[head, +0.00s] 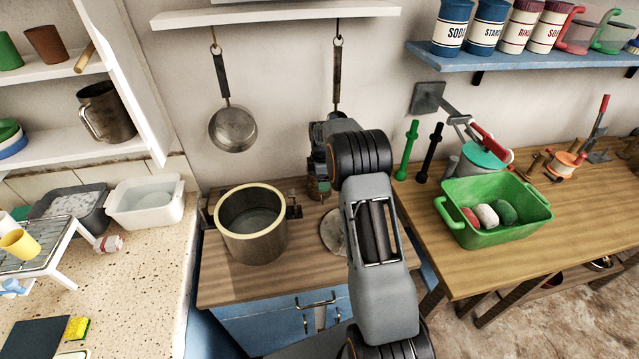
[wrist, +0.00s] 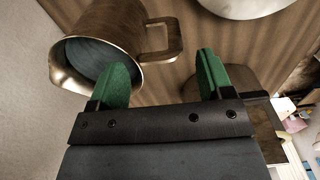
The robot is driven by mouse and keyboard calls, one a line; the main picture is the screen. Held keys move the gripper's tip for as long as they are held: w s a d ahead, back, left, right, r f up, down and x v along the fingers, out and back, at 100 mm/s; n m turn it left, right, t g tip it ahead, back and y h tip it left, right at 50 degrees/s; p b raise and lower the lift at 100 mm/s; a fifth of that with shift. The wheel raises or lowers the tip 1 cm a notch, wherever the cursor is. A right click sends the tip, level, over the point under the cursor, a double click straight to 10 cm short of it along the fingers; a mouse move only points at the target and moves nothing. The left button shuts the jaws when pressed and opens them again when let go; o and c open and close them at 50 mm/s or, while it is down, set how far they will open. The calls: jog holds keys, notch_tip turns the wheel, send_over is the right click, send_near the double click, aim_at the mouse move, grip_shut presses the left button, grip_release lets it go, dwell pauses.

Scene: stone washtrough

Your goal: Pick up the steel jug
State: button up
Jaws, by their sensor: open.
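A brownish steel jug (wrist: 125,25) with a spout and a squared handle (wrist: 165,42) shows in the wrist view, its mouth turned toward the camera. My gripper (wrist: 164,78) is open with green fingers. The left finger overlaps the jug's mouth; I cannot tell whether it is inside or in front. The right finger is to the right of the handle. The handle lies beyond the gap between the fingers. In the head view my arm hides most of the area around my gripper (head: 321,183). Another brownish jug (head: 105,112) with a handle stands on the left shelf.
A large pot (head: 253,226) stands on the wooden counter, left of my arm. A pale round object (head: 332,232) is partly hidden by my arm. Two pans hang at the wall, one clearly visible (head: 232,128). A green basin (head: 490,212) stands on the right table.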

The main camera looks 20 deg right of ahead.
jog(key=shift+f+p, duration=0.45)
jog(key=shift+f, duration=1.5)
grip_shut()
jog(key=shift+r, duration=0.1)
